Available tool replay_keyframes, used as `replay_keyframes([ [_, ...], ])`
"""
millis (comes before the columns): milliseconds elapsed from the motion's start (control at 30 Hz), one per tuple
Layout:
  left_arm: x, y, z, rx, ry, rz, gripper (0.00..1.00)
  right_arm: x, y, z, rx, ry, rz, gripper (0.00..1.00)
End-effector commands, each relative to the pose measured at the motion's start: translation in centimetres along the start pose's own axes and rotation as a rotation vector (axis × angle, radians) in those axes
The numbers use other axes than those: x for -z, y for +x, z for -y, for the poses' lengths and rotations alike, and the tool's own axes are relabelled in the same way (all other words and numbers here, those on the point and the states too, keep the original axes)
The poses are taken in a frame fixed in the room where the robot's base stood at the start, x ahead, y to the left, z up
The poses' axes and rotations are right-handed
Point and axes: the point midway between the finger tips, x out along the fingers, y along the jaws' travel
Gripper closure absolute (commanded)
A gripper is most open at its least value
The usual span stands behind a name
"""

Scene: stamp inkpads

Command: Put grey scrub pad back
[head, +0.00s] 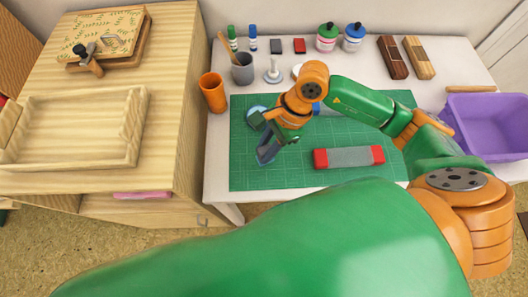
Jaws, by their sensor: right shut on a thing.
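A long block with a grey top and red ends (349,157) lies on the green cutting mat (245,172), near its front edge; it is the only grey pad-like thing I can make out on the mat. My right gripper (268,146) points down over the left part of the mat, left of the block and apart from it. It is shut on a small blue-grey thing (267,155), partly hidden by the fingers, so I cannot tell exactly what it is. My left gripper is not in view.
A purple bin (490,122) is at right. A wooden cabinet with an empty tray (75,175) is at left.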

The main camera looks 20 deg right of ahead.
Motion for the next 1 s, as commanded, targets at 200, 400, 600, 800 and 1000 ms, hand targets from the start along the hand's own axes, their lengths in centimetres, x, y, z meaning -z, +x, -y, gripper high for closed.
replay_keyframes([
  [200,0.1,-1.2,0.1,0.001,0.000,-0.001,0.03,1.2,3.1,0.7,-0.005,0.002,-0.001,1.00],
  [400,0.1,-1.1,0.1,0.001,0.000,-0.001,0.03,1.6,3.8,0.8,-0.001,-0.002,-0.002,1.00],
  [600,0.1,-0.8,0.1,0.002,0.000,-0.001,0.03,1.7,4.0,0.8,-0.001,-0.002,-0.002,0.66],
  [800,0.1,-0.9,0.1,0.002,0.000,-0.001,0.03,1.7,4.0,0.8,-0.001,-0.002,-0.002,0.44],
  [1000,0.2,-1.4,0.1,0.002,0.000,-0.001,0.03,1.5,3.5,0.8,-0.001,-0.001,-0.002,0.44],
])
